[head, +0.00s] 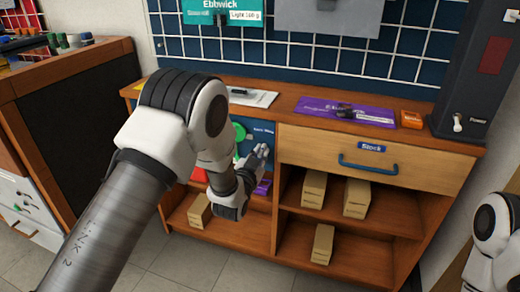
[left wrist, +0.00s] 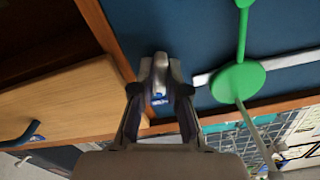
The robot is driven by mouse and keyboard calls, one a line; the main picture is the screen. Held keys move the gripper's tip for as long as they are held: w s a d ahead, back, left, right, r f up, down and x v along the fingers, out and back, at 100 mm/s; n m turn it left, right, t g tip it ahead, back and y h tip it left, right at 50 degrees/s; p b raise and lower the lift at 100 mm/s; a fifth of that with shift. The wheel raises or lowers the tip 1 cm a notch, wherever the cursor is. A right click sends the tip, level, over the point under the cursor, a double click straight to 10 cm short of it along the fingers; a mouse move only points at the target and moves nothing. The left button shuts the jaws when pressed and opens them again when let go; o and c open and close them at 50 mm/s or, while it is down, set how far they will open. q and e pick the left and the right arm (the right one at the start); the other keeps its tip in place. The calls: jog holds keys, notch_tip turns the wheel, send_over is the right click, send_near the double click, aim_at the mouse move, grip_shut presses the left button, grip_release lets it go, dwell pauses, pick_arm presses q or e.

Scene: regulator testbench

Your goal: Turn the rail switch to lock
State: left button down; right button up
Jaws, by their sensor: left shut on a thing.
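The rail switch is a small grey part on the dark blue panel (left wrist: 163,28) of the bench. It shows only partly in the left wrist view, as the fingers cover most of it. My left gripper (left wrist: 160,83) is closed around it, with both fingertips against the panel side. A bit of blue label with white writing shows between the fingers. In the head view my left gripper (head: 262,154) reaches the panel just left of the drawer, and the switch's position cannot be read. My right gripper is out of view; only part of the right arm shows at the right edge.
A green disc with arms (left wrist: 237,82) and a pale bar (left wrist: 285,60) are close beside the gripper. The wooden drawer (head: 330,158) with its blue handle (head: 368,164) adjoins the panel. Several cardboard boxes stand on shelves below. A purple mat (head: 320,109) lies on the bench top.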

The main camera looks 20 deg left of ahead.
pick_arm(q)
jog(key=n+p, duration=0.2)
jog(key=n, duration=0.1)
jog(key=shift+r+n, duration=0.1)
jog(key=shift+n, duration=0.3)
jog(key=n+p, duration=0.2)
jog(key=n, duration=0.1)
jog(key=shift+n, duration=0.3)
jog(key=n+p, duration=0.2)
jog(key=n, duration=0.3)
jog(key=shift+n, duration=0.3)
jog(key=c, duration=1.2)
grip_release()
